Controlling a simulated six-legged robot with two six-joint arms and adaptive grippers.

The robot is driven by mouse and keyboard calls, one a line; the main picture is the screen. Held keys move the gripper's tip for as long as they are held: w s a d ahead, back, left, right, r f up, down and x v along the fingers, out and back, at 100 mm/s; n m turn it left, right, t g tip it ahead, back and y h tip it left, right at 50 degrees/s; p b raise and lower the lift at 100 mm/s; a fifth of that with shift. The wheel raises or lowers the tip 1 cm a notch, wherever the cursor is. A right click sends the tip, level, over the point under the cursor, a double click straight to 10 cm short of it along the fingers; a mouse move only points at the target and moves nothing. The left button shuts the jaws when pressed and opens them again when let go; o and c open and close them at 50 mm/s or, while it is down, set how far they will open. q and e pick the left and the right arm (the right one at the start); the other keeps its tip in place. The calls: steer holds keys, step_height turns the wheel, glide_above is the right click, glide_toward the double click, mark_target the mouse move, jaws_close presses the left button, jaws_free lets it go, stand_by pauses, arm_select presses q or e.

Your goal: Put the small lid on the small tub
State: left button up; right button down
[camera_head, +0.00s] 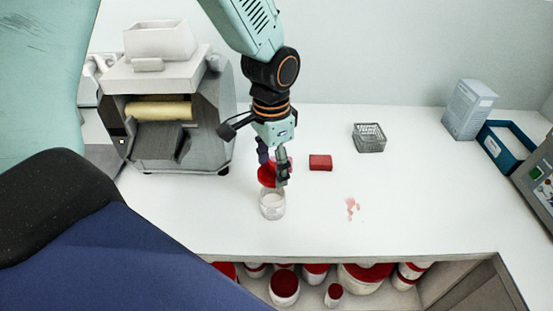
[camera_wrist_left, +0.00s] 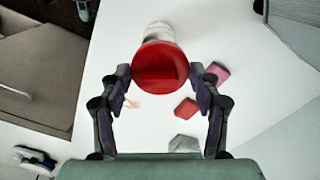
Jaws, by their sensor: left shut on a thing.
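The small red lid (camera_head: 266,176) is held in my left gripper (camera_head: 275,172), just above the small tub in the head view. In the left wrist view the lid (camera_wrist_left: 160,68) sits between the two fingers (camera_wrist_left: 160,76), its face turned to the camera. The small tub (camera_head: 272,207) is clear with white contents and stands upright on the white counter. In the left wrist view the tub (camera_wrist_left: 158,30) shows partly behind the lid. I cannot tell whether lid and tub touch. My right gripper is not in view.
A red block (camera_head: 320,162) and a wire basket (camera_head: 369,137) lie to the right. A pink smear (camera_head: 352,208) marks the counter (camera_head: 420,200). A grey mill (camera_head: 185,140) stands at left. A blue tray (camera_head: 507,148) and a pale carton (camera_head: 470,108) are at right. Red-lidded jars (camera_head: 285,288) fill the shelf below.

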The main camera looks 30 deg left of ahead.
mark_target(270, 174)
arm_select(q)
steer(key=shift+w+d+f, duration=0.15)
steer(key=shift+f, duration=0.15)
steer(key=shift+s+a+f+b, duration=0.25)
steer(key=shift+s+f+b, duration=0.2)
steer(key=shift+f+b, duration=0.5)
steer(key=shift+s+f+b, duration=0.1)
steer(key=shift+f+b, duration=0.05)
steer(key=shift+b, duration=0.45)
steer(key=shift+w+d+f, duration=0.15)
steer(key=shift+w+f, duration=0.1)
steer(key=shift+f, duration=0.2)
steer(key=shift+w+d+f, duration=0.1)
steer(key=shift+w+f, duration=0.1)
steer(key=shift+f, duration=0.25)
steer(key=shift+s+a+r, duration=0.1)
steer(key=shift+s+a, duration=0.1)
steer(key=shift+s, duration=0.1)
steer(key=shift+w+d, duration=0.2)
steer(key=shift+w, duration=0.15)
steer(key=shift+s, duration=0.15)
steer(key=shift+w+f, duration=0.2)
